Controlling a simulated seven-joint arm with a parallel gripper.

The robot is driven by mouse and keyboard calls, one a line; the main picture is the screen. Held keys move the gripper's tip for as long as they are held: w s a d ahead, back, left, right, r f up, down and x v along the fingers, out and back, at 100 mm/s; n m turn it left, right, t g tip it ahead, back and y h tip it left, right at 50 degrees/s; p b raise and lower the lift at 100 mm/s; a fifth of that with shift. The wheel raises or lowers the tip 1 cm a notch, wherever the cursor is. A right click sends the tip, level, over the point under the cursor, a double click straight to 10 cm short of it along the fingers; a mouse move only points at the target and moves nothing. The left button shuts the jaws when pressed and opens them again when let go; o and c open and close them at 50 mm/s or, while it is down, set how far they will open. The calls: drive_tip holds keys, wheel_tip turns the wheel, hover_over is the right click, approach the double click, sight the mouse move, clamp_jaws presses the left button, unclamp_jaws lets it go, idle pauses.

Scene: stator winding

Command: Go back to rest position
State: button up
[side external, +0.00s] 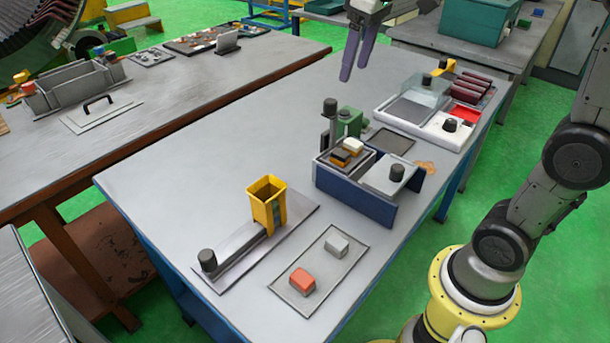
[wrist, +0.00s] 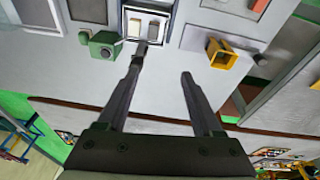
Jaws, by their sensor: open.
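My gripper (side external: 358,58) hangs above the far part of the workbench in the side external view, with its two purple-grey fingers pointing down. In the wrist view the fingers of my gripper (wrist: 164,75) are spread apart, and nothing is held between them. Below the gripper in the side external view stands a green fixture (side external: 349,122) with a black knob. A blue box (side external: 352,197) with small blocks in it stands just in front of that fixture. The gripper is clear of both and touches nothing that I can see.
A yellow square cup (side external: 268,204) stands on a grey plate at the bench's near left. A red block (side external: 302,281) and a grey block (side external: 337,245) lie on a marked mat. The bench's left middle is bare.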

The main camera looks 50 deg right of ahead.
drive_tip(key=s+a+f+t, duration=0.1)
drive_tip(key=s+a, duration=0.1)
drive_tip(key=s, duration=0.5)
drive_tip(key=s+a+f+t, duration=0.1)
drive_tip(key=s+a+f, duration=0.1)
drive_tip(key=s, duration=0.4)
drive_tip(key=s+f+m+t, duration=0.1)
drive_tip(key=s+f, duration=0.3)
drive_tip(key=f, duration=0.3)
drive_tip(key=shift+s+f, duration=0.15)
drive_tip(key=shift+s, duration=0.05)
